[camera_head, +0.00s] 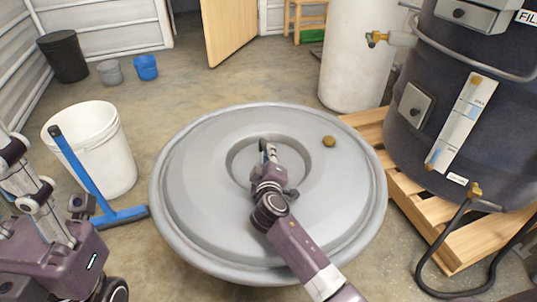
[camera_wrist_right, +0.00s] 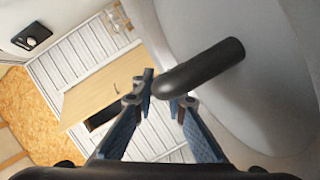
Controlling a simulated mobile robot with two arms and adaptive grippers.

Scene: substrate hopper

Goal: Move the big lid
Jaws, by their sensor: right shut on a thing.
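The big lid (camera_head: 215,225) is a wide, round, grey disc with a raised rim and a sunken centre. It fills the middle of the head view, and its pale surface (camera_wrist_right: 290,95) shows at the right of the wrist view. My right gripper (camera_head: 268,152) reaches over the lid to its centre. In the wrist view my right gripper (camera_wrist_right: 167,95) is shut on the lid's dark bar handle (camera_wrist_right: 212,64). What lies under the lid is hidden. My left arm is at the lower left, away from the lid; I cannot make out its fingertips.
A white bucket (camera_head: 105,150) and a blue squeegee (camera_head: 85,175) stand left of the lid. A dark tank (camera_head: 450,110) on a wooden pallet (camera_head: 440,235) is close on the right. A white cylinder (camera_head: 350,55) stands behind.

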